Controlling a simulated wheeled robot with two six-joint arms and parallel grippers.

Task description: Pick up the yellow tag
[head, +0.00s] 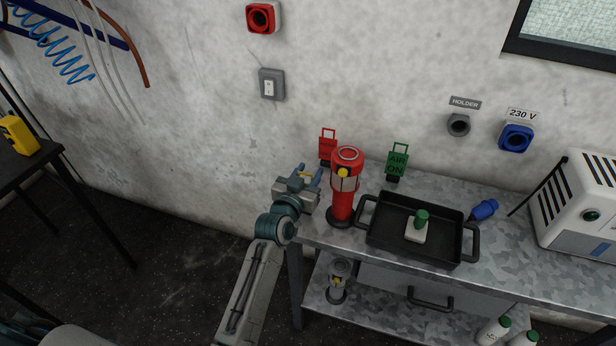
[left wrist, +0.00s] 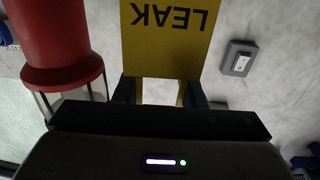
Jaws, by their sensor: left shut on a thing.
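The yellow tag (left wrist: 168,45), marked LEAK, fills the upper middle of the left wrist view and appears upside down there. My left gripper (left wrist: 160,92) is shut on the tag's narrow frame, with one finger on each side. In the head view my left gripper (head: 312,177) is at the left end of the metal bench, just left of the red cylinder. My right gripper is not in view.
The red cylinder (head: 348,160) stands close to my left gripper. A red tag (head: 327,147) and a green AIR ON tag (head: 397,160) stand behind. A black tray (head: 378,240) holds a green-topped white item (head: 416,233). Floor left of the bench is clear.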

